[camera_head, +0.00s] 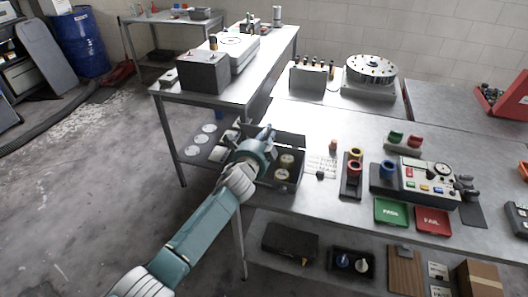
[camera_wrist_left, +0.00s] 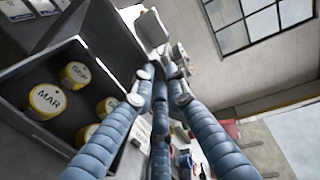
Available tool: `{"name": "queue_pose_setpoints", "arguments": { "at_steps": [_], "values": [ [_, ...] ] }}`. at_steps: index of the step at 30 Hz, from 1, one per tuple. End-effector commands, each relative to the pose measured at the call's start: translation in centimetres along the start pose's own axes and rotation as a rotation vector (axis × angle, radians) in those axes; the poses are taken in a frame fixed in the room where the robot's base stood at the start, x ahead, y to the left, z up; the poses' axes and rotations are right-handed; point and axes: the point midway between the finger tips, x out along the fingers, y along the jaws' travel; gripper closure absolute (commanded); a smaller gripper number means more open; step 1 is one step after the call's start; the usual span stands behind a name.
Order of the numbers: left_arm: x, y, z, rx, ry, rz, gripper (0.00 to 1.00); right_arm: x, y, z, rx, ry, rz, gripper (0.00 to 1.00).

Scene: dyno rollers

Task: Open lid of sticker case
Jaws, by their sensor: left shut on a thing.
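The sticker case (camera_head: 289,187) is a dark box near the left end of the front table. Its inside is exposed, with pale round sticker rolls (camera_head: 284,175) in it. A dark panel that looks like its raised lid (camera_head: 291,141) stands at the far side. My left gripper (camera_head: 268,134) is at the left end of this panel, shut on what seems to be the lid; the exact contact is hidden. In the left wrist view the gripper fingers (camera_wrist_left: 159,76) converge beside the dark case, and yellow-edged rolls marked MAR (camera_wrist_left: 48,100) and SEP (camera_wrist_left: 76,74) show inside. My right gripper is not in view.
Right of the case are a paper sheet (camera_head: 322,164), a dark holder with coloured rings (camera_head: 351,188), a control box (camera_head: 428,182), and green (camera_head: 391,212) and red (camera_head: 432,220) trays. A side table (camera_head: 264,62) stands behind at left. Open floor lies at left.

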Motion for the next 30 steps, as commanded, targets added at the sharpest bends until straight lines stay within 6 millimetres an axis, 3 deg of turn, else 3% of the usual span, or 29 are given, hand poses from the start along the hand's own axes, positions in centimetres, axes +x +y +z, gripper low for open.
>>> {"name": "queue_pose_setpoints", "arguments": {
  "at_steps": [1, 6, 19, 30],
  "values": [
    [0.6, -1.8, -0.2, -0.002, 0.004, -0.012, 1.00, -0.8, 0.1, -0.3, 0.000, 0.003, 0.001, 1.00],
    [0.4, -0.8, -0.1, -0.001, 0.002, -0.006, 0.71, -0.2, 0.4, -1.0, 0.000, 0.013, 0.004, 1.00],
    [-0.6, -0.5, 0.1, 0.002, -0.001, -0.005, 0.71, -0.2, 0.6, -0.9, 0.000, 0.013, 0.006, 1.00],
    [-7.0, -0.5, 0.0, 0.001, 0.002, -0.005, 0.71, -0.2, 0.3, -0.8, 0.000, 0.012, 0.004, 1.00]
  ]
}}
